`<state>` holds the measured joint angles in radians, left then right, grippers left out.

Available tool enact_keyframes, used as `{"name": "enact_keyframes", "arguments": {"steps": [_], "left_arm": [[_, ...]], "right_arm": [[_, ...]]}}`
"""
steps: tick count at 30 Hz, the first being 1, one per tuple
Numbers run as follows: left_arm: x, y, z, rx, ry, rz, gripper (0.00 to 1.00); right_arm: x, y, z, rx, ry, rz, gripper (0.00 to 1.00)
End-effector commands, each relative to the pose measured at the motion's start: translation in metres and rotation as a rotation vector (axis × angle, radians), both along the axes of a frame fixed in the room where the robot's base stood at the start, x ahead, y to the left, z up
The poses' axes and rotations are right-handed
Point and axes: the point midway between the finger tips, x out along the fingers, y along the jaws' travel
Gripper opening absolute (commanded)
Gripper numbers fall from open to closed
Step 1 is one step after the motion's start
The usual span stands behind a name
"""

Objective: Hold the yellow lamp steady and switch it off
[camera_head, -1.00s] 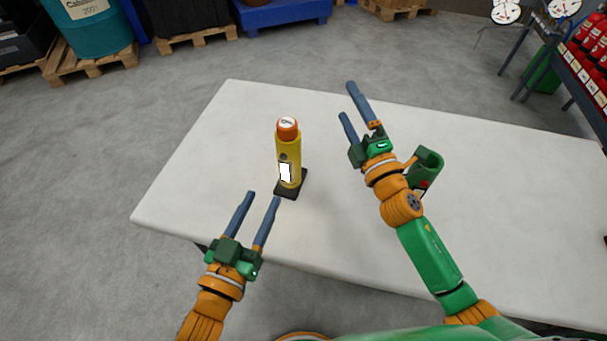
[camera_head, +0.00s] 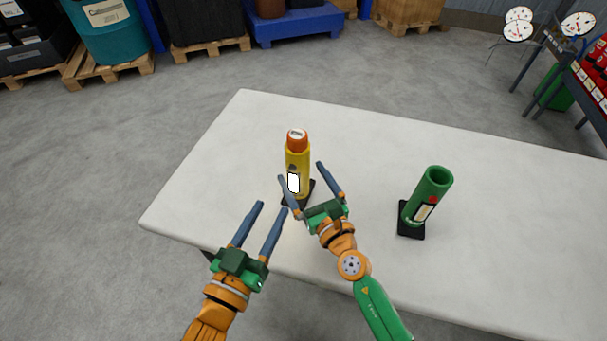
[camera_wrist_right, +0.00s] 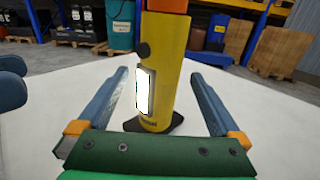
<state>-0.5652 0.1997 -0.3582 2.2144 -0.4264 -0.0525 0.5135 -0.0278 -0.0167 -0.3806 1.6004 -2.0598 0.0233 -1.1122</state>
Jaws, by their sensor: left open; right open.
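The yellow lamp (camera_head: 303,174) stands upright on a dark base on the white table, with an orange top and a lit white panel on its front. In the right wrist view the lamp (camera_wrist_right: 167,75) stands between my right gripper's fingers, with a dark round knob above the bright panel. My right gripper (camera_head: 310,172) is open, its fingers either side of the lamp and apart from it. My left gripper (camera_head: 272,208) is open and empty at the table's front edge, left of and nearer than the lamp. The lamp's base is partly hidden by my right gripper.
A green cylinder (camera_head: 428,197) with a label and red spot stands on a dark base on the white table (camera_head: 500,200), right of the lamp. The table is otherwise clear. Pallets, drums and a blue platform (camera_head: 295,26) stand beyond on the floor.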

Motion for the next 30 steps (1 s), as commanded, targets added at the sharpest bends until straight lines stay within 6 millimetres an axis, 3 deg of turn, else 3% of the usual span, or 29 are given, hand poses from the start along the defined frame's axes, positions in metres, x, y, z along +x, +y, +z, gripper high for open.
{"name": "enact_keyframes", "arguments": {"steps": [6,14,17,25,26,29,30], "left_arm": [[0.0,0.0,0.0,0.0,0.0,0.0,0.5],[0.0,0.0,0.0,0.0,0.0,0.0,0.5],[0.0,0.0,0.0,0.0,0.0,0.0,0.5],[0.0,0.0,0.0,0.0,0.0,0.0,0.5],[0.0,0.0,0.0,0.0,0.0,0.0,0.5],[0.0,0.0,0.0,0.0,0.0,0.0,0.5],[0.0,0.0,0.0,0.0,0.0,0.0,0.42]], "right_arm": [[0.028,0.012,0.0,0.001,0.0,0.001,1.0],[0.031,0.013,0.0,0.003,0.001,0.0,1.0],[0.031,0.013,0.0,0.004,0.002,0.0,0.78],[0.031,0.013,0.0,0.004,0.002,0.0,0.06],[0.031,0.013,0.0,0.004,0.002,0.0,0.0],[0.031,0.013,0.0,0.004,0.002,0.0,0.0],[0.031,0.013,0.0,0.004,0.002,0.0,0.0]]}}
